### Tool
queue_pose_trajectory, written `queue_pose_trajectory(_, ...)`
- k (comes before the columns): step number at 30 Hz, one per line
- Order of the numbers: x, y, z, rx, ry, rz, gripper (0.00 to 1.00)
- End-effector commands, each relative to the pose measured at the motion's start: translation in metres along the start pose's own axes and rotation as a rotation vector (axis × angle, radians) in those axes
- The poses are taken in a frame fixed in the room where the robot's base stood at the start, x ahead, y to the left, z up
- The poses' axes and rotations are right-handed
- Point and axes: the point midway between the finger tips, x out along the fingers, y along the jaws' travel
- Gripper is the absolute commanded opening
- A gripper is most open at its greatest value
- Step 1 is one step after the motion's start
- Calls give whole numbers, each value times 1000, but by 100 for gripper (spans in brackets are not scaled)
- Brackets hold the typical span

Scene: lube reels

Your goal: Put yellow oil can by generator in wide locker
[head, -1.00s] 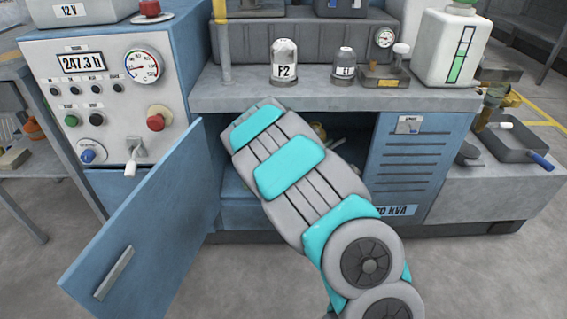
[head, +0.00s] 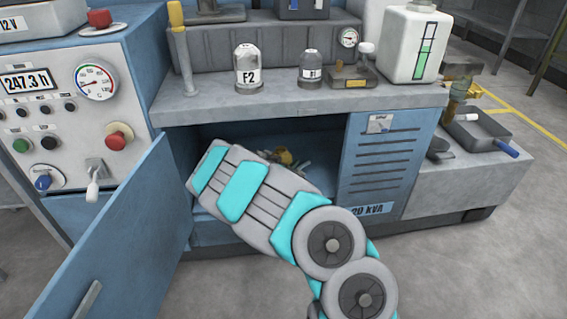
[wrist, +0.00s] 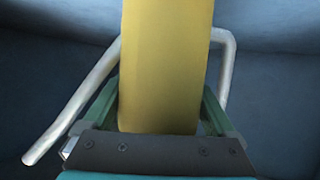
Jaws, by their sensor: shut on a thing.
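The yellow oil can (wrist: 165,65) fills the middle of the wrist view as a plain yellow body. My gripper (wrist: 160,108) is shut on it, a finger on each side. The wide locker is the open blue compartment (head: 210,212) under the grey bench, its door (head: 115,235) swung out to the left. Dark blue walls (wrist: 275,90) surround the can in the wrist view. A pale bent rod (wrist: 228,70) runs beside the can; I cannot tell what it belongs to.
Small yellowish and green items (head: 285,157) show in the compartment to the right of my arm, partly hidden. Above, the bench (head: 310,100) carries a jar marked F2 (head: 248,70), a smaller jar (head: 311,70) and a white canister (head: 410,45). A control panel (head: 70,110) stands at left.

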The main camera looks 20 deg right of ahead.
Motion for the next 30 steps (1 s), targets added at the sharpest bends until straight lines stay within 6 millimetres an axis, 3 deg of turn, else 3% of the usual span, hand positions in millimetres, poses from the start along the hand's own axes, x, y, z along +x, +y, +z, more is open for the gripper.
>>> queue_pose_trajectory(12,3,0,8,0,0,-1,12)
queue_pose_trajectory(13,3,0,8,0,0,0,94)
queue_pose_trajectory(14,3,0,7,1,1,0,97)
queue_pose_trajectory(25,0,-1,4,1,1,-1,100)
queue_pose_trajectory(30,-18,-2,3,-2,3,-3,100)
